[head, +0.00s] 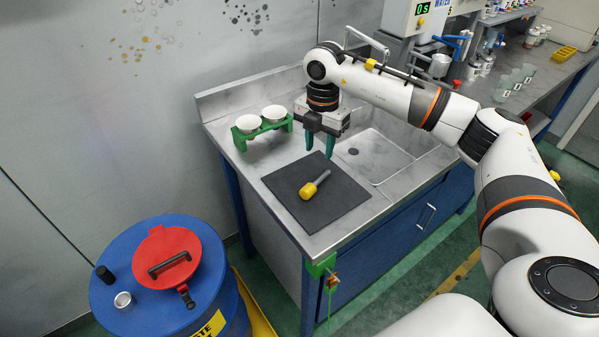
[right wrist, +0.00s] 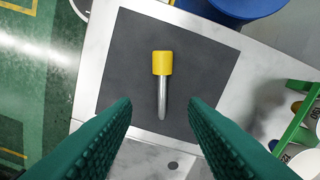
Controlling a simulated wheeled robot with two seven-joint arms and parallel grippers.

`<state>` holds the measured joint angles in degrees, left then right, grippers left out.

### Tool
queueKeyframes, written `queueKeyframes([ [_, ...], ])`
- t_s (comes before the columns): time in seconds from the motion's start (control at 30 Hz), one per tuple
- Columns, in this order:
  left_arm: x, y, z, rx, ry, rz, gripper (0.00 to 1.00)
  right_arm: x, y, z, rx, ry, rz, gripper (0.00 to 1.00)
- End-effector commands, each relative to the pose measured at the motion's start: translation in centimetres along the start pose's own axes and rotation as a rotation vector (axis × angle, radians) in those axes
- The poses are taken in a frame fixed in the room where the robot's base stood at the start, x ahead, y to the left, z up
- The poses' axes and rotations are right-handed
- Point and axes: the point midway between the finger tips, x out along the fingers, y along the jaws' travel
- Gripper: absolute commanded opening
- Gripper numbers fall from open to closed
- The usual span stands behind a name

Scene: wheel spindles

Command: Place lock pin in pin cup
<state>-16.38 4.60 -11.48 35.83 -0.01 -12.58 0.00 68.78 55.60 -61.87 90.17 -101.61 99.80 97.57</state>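The lock pin (head: 312,187), with a yellow head and a grey metal shaft, lies on a dark square mat (head: 347,203). In the right wrist view the pin (right wrist: 162,75) lies between the fingers in the picture, its yellow head pointing away. Two white cups, a left one (head: 248,124) and a right one (head: 275,113), sit in a green rack (head: 241,143) behind the mat. I cannot tell which is the pin cup. My right gripper (head: 320,151) is open and empty, with green fingers pointing down above the mat's far edge, apart from the pin. My left gripper is not in view.
A sink basin (head: 405,155) lies right of the mat in the metal worktop. A blue drum (head: 120,318) with a red lid (head: 165,250) stands at the front left. A grey wall rises behind. Glassware and jars stand on the bench at the far right.

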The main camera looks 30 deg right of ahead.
Motion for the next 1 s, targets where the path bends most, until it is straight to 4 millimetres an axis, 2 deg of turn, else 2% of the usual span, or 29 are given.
queueKeyframes([
  [0.17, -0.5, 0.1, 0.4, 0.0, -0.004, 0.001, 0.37, 1.3, 0.3, -0.3, 0.01, 0.008, 0.012, 0.4],
  [0.4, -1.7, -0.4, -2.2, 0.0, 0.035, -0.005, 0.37, 5.4, 0.2, -0.3, 0.007, 0.007, 0.01, 0.4],
  [0.5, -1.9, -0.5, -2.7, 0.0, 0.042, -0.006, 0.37, 6.3, 0.2, -0.2, 0.006, 0.006, 0.008, 0.4],
  [0.67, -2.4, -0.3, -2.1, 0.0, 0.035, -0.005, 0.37, 7.4, 0.1, -0.2, 0.007, 0.006, 0.009, 0.4],
  [0.83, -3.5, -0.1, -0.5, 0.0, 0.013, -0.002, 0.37, 10.0, -0.2, -0.1, 0.007, 0.006, 0.01, 0.4],
  [1.0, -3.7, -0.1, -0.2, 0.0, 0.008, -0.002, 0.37, 11.8, -0.2, -0.2, 0.007, 0.007, 0.007, 0.4],
])
